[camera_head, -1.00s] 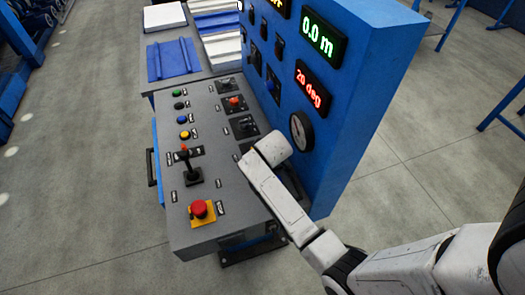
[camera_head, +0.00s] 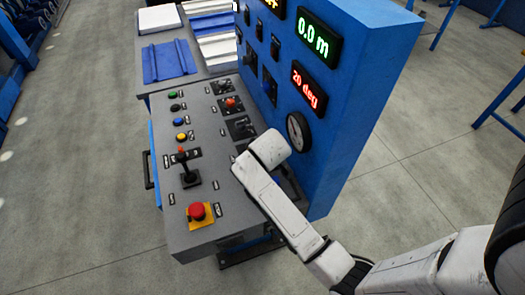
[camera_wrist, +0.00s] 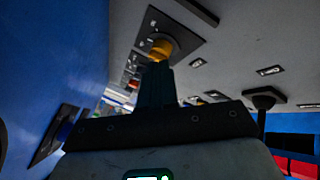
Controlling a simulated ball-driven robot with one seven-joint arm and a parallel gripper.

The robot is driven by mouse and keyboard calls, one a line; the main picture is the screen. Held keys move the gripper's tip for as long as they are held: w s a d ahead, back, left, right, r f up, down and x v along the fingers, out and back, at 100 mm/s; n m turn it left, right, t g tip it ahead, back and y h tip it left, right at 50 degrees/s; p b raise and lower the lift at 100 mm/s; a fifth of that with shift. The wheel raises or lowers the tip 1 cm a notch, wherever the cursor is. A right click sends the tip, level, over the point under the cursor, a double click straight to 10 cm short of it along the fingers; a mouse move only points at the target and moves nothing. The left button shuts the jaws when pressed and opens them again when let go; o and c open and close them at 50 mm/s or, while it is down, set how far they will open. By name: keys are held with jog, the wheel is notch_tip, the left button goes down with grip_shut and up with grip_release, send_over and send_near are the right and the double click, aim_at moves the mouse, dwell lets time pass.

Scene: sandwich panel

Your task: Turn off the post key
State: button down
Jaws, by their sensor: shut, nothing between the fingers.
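My gripper (camera_wrist: 157,72) shows in the wrist view with its dark fingers shut and nothing held. Its fingertips are right by a yellow-orange knob (camera_wrist: 161,48) on a dark square plate (camera_wrist: 185,38); I cannot tell whether they touch. No readable label shows, so I cannot tell if this knob is the post key. In the head view my white wrist covers the gripper and the near right part of the grey console (camera_head: 190,240). Several dark switch plates show beyond it, one with a black switch (camera_head: 242,126) and one with a red-orange knob (camera_head: 231,102).
On the console's left stand a black joystick (camera_head: 189,175), a red emergency button (camera_head: 197,210) and small coloured buttons. Open floor lies left.

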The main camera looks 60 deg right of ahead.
jog(key=v, duration=0.4)
jog(key=shift+s+r, duration=0.25)
jog(key=shift+s, duration=0.25)
